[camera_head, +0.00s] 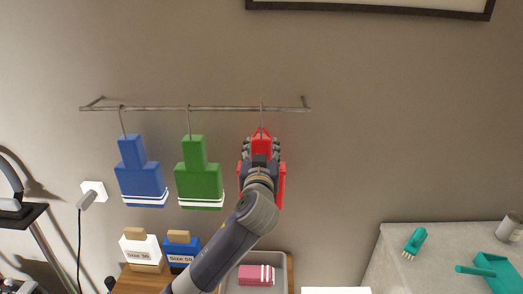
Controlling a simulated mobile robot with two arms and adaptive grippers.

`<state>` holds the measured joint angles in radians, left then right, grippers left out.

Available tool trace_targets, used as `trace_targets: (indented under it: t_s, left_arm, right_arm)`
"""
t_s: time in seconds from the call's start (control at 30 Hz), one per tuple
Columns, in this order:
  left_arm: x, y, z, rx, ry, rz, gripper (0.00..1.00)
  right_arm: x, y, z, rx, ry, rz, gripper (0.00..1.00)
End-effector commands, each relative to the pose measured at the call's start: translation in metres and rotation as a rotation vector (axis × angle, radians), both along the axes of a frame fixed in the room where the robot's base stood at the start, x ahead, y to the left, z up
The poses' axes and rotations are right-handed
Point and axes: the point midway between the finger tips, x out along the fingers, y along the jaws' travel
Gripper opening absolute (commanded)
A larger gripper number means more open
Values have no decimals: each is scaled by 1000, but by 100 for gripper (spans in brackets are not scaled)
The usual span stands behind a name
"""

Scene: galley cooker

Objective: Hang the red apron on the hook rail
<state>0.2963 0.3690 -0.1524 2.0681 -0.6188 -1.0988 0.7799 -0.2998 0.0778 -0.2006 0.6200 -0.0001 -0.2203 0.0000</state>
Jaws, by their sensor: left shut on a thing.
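The hook rail (215,108) runs across the wall, with hooks hanging from it. A blue apron (141,180) and a green apron (199,182) hang on the left and middle hooks. The red apron (281,188) is at the right hook (262,112), upright, its top just below the rail. My left gripper (261,150) is shut on the red apron from the front. My gripper and arm hide much of the apron. I cannot tell whether its loop sits on the hook. My right gripper is not in view.
Below are a white box (143,250) and a blue box (181,246) with labels, and a grey tray (284,262) holding a pink thing (256,275). A pale counter (385,258) at right bears a teal brush (414,241) and dustpan (493,270). The wall right of the rail is clear.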

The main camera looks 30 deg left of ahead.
Motion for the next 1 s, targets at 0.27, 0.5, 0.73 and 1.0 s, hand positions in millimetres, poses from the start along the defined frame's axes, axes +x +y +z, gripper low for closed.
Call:
trace_targets:
  t_s: [0.27, 0.5, 0.73, 1.0]
  left_arm:
    - [0, 0, -1, 1, -1, 0, 6]
    - [0, 0, -1, 1, -1, 0, 69]
    - [0, 0, -2, -1, 1, 0, 69]
    - [-15, -10, -3, -3, 1, -3, 69]
  right_arm:
    - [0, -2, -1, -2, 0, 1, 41]
    - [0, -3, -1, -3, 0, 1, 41]
    - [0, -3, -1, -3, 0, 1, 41]
    - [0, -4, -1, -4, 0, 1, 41]
